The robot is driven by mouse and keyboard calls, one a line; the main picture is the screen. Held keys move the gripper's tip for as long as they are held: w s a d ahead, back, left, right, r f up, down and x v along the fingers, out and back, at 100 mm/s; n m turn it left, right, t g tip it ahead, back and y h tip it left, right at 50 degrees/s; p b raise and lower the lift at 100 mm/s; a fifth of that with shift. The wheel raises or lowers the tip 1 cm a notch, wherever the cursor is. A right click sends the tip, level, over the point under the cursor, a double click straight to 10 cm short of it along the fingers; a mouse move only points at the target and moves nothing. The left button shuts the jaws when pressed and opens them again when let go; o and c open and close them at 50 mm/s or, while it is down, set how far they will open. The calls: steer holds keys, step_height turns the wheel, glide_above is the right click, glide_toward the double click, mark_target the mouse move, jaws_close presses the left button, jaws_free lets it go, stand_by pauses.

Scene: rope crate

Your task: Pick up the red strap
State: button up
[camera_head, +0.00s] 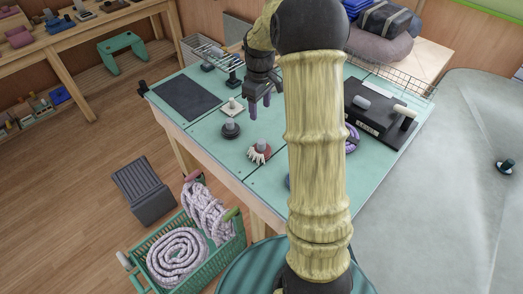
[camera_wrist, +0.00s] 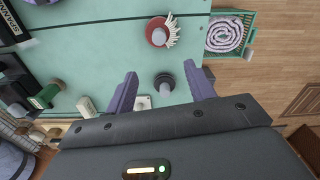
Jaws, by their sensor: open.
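I cannot make out a clear red strap in either view. The only plainly red thing on the table is a round red piece with a white fringe (camera_head: 260,152), which also shows at the top of the wrist view (camera_wrist: 158,32). My gripper (camera_head: 260,106) is above the green table, pointing down, with its two purple fingers apart and nothing between them. In the wrist view my gripper (camera_wrist: 161,72) frames a dark round knobbed piece (camera_wrist: 164,82) on the table below. My arm hides part of the table.
A green crate (camera_head: 229,252) with coiled pale rope stands on the floor beside the table (camera_head: 200,125). A dark box (camera_head: 366,119) sits on the table's right. Purple coils (camera_head: 352,140) lie partly behind my arm. A wire rack (camera_head: 205,50) stands at the back.

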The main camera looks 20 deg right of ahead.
steer(key=p, duration=0.1)
glide_toward(262, 141)
steer(key=f, duration=0.5)
steer(key=shift+w+a, duration=0.15)
steer(key=shift+a, duration=0.05)
steer(key=shift+f, duration=0.6)
steer(key=f, duration=0.2)
steer(key=f+p, duration=0.1)
steer(key=f, duration=0.1)
steer(key=shift+s+d, duration=0.15)
steer(key=shift+s, duration=0.05)
jaws_close()
